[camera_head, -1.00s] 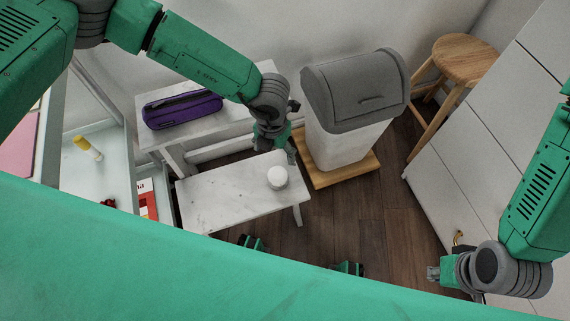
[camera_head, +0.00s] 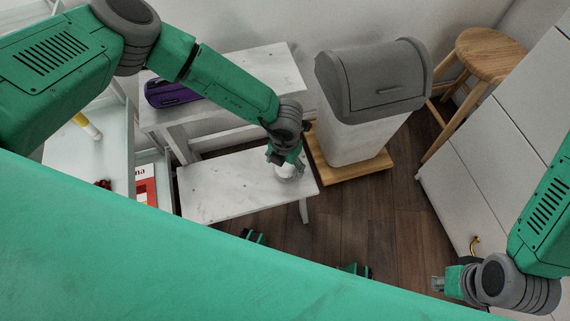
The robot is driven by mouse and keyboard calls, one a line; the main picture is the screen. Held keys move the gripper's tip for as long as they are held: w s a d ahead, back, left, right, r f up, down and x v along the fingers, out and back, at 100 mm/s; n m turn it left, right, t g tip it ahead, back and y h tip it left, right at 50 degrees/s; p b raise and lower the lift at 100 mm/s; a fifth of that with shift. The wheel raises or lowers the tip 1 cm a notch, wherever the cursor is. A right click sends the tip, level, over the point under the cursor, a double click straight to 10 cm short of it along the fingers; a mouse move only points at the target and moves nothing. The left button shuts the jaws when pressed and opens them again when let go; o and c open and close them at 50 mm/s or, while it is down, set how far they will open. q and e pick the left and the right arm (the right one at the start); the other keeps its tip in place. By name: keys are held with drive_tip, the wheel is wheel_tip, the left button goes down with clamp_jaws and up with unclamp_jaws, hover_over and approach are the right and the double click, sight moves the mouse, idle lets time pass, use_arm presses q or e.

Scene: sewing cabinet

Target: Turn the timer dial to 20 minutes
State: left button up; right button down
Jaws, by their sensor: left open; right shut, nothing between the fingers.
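The timer (camera_head: 286,172) is a small round white dial on a grey base. It sits near the right end of the low white marble-topped bench (camera_head: 222,190). My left gripper (camera_head: 283,160) is open, directly above the timer, with its fingers at the dial's upper part and partly hiding it. I cannot tell whether the fingers touch it. The dial's markings are too small to read. My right gripper (camera_head: 438,284) is shut and empty at the lower right, beside the white cabinet and far from the timer.
A grey-lidded bin (camera_head: 372,80) on a wooden base (camera_head: 345,172) stands right of the bench. A purple case (camera_head: 172,93) lies on the higher step (camera_head: 255,68) behind. A wooden stool (camera_head: 490,55) and white cabinet (camera_head: 500,150) are on the right. Dark floor (camera_head: 390,215) is open between.

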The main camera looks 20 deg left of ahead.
use_arm(q)
drive_tip(key=shift+d, duration=0.2)
drive_tip(key=c, duration=1.2)
drive_tip(key=shift+o, duration=0.2)
drive_tip(key=shift+a, duration=0.2)
drive_tip(key=shift+m, duration=0.3)
